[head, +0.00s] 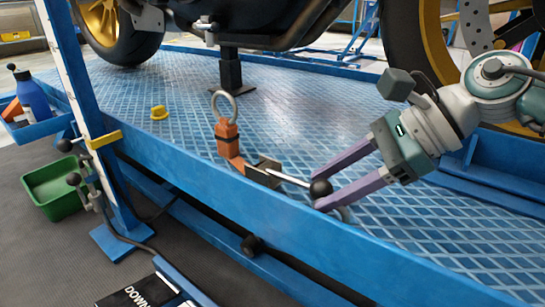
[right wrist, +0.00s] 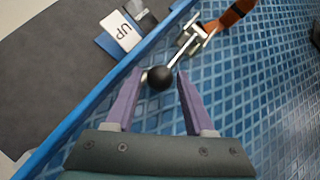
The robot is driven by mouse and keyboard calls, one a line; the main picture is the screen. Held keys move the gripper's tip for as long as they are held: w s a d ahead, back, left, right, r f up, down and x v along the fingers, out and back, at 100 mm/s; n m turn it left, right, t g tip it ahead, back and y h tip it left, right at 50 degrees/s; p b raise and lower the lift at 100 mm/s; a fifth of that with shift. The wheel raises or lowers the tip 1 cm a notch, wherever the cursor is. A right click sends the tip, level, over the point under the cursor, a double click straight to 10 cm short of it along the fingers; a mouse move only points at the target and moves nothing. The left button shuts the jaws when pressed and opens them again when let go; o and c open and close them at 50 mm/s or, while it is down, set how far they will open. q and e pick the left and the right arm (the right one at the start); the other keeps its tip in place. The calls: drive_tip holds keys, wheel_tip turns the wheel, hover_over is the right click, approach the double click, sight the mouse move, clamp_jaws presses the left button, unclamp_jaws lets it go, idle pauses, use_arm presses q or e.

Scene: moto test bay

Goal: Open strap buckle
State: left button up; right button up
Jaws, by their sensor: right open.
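The strap buckle (head: 263,172) lies on the blue platform near its front edge, with an orange strap (head: 228,142) running from it to a metal ring (head: 224,106). A thin metal lever ends in a black ball knob (head: 320,188); the knob also shows in the right wrist view (right wrist: 160,78). My right gripper (head: 318,190) is open, with its purple fingers on either side of the knob. In the right wrist view a gap shows between the knob and the right finger; the knob is close to the left finger. The buckle (right wrist: 196,38) sits beyond the fingertips. My left gripper is not in view.
A motorcycle wheel (head: 117,30) stands on the platform behind, with a black stand (head: 230,72) nearby. A blue post (head: 75,90) and a green bin (head: 55,188) are at left. The platform's front rail (head: 250,225) runs close by.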

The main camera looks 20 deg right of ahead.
drive_tip(key=shift+c, duration=0.2)
clamp_jaws()
idle(1.2)
